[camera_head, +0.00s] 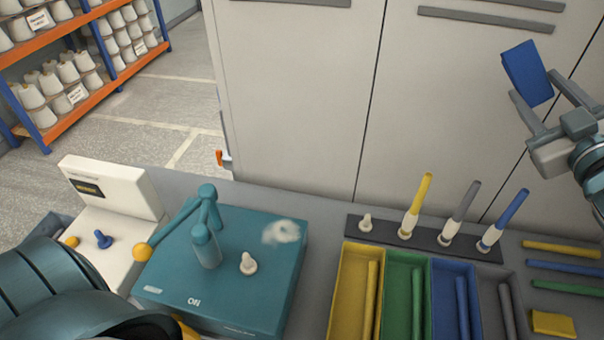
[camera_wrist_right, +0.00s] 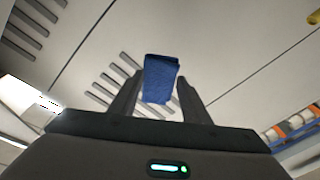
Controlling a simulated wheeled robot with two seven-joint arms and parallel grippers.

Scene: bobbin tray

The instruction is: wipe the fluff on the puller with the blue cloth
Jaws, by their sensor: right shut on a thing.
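The blue cloth (camera_head: 526,72) is in my right gripper (camera_head: 536,88), up at the far right in the head view. The right wrist view shows the cloth (camera_wrist_right: 160,79) folded between the two fingers. The puller (camera_head: 262,262) is a teal box with a teal lever arm and a yellow knob, at centre left on the table. A pale fluff patch (camera_head: 281,232) lies on its top, right of the lever post. The right gripper is far to the right of the puller and above the table. My left arm shows at bottom left; its gripper is out of view.
A dark rack (camera_head: 425,238) with several pegs, some carrying coloured sticks, stands right of the puller. In front are yellow, green, blue and grey bins. A white machine (camera_head: 115,190) stands left. A yellow block (camera_head: 553,323) and coloured sticks lie right. Cabinets are behind.

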